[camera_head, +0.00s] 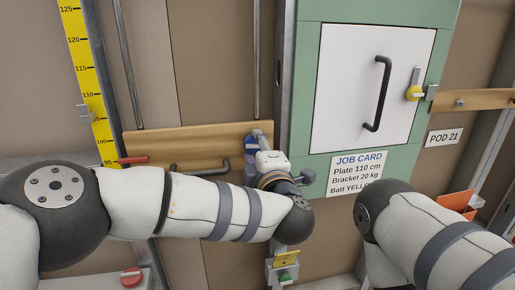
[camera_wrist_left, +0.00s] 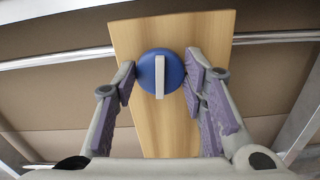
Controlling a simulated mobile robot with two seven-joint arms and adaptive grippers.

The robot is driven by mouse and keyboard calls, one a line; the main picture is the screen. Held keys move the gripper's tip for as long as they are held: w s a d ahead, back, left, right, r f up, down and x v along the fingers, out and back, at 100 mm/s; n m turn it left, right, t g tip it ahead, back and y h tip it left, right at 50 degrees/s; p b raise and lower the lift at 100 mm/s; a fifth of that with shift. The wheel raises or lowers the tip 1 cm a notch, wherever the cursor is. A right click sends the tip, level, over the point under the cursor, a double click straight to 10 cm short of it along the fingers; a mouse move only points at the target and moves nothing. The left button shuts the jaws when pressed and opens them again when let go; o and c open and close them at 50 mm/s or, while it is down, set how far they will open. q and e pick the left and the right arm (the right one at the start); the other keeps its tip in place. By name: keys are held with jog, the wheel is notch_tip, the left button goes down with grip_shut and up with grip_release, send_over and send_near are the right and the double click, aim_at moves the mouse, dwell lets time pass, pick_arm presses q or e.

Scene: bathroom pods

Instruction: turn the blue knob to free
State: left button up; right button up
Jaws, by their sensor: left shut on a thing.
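The blue knob (camera_wrist_left: 176,72) is round with a white bar across its face, mounted on a pale wooden board (camera_wrist_left: 145,32). In the left wrist view the bar stands nearly upright in the picture. My left gripper (camera_wrist_left: 161,75) has one finger on each side of the knob and is shut on it, with purple pads at its rim. In the head view my left gripper (camera_head: 256,143) is at the right end of the wooden board (camera_head: 180,143), and my wrist hides most of that spot. No free label is readable. My right arm shows at the right, its gripper hidden.
A red lever (camera_head: 133,159) and a dark handle are left of the knob. A white door (camera_head: 345,85) with a black handle (camera_head: 381,95) and yellow latch (camera_head: 413,92) is at right, above a job card (camera_head: 357,172). A green knob (camera_head: 286,275) sits below; a yellow scale (camera_head: 82,60) stands left.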

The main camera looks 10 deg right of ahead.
pick_arm(q)
jog(key=shift+n, duration=0.6)
jog(key=o, duration=1.2)
jog(key=shift+c, duration=0.2)
jog(key=s, duration=0.7)
jog(key=shift+s, duration=0.3)
